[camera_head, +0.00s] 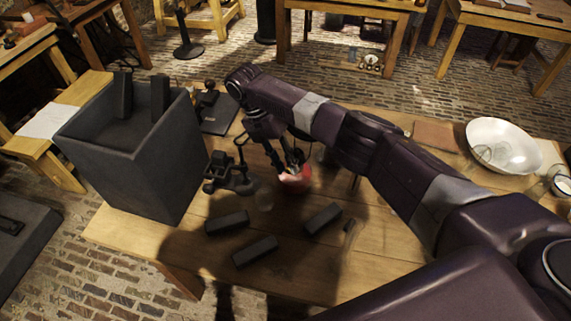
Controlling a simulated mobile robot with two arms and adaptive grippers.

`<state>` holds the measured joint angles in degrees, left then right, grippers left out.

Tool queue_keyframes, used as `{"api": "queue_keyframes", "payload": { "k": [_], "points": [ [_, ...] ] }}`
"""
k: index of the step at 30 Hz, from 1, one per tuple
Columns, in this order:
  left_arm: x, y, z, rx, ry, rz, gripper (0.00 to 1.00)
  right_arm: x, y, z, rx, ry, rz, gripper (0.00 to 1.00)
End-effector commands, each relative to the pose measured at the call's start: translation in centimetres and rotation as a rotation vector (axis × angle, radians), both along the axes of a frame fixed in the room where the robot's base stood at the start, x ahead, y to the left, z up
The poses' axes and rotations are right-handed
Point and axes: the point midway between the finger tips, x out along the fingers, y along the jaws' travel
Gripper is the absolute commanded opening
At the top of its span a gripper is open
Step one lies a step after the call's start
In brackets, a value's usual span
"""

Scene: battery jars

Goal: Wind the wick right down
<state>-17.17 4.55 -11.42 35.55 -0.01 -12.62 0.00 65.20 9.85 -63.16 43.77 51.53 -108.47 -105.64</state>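A small red, rounded object with a bright pale spot (295,181) stands on the wooden table, partly hidden by my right gripper. It may be the lamp, but its wick and any winding knob cannot be made out. My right gripper (289,168) reaches down from above, with its dark fingertips at the top of the red object. I cannot tell whether they touch it or how far apart they are. My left gripper does not show.
Three dark blocks (255,251) lie at the front of the table (190,235). A black instrument (230,178) stands left of the red object, beside a large dark open box (135,165). A white bowl (503,145) sits at the right. My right arm spans the table's right side.

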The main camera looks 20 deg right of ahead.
Motion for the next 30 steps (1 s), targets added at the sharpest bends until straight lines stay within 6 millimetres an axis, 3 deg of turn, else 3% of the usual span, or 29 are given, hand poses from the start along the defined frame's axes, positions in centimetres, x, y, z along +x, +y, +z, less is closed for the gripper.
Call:
{"api": "queue_keyframes", "payload": {
  "k": [9, 13, 24, 30],
  "points": [
    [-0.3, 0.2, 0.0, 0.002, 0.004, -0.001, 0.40, 0.0, 0.0, 0.0, 0.001, 0.001, 0.000, 0.33],
    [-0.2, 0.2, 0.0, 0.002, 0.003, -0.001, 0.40, 0.3, 0.3, 0.9, 0.001, -0.001, 0.000, 0.33],
    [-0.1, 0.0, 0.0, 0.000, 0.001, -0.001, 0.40, 2.4, 2.4, 7.9, 0.002, -0.002, 0.001, 0.33],
    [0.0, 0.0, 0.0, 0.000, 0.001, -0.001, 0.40, 3.1, 3.0, 10.3, -0.001, 0.001, 0.000, 0.33]
  ]
}}
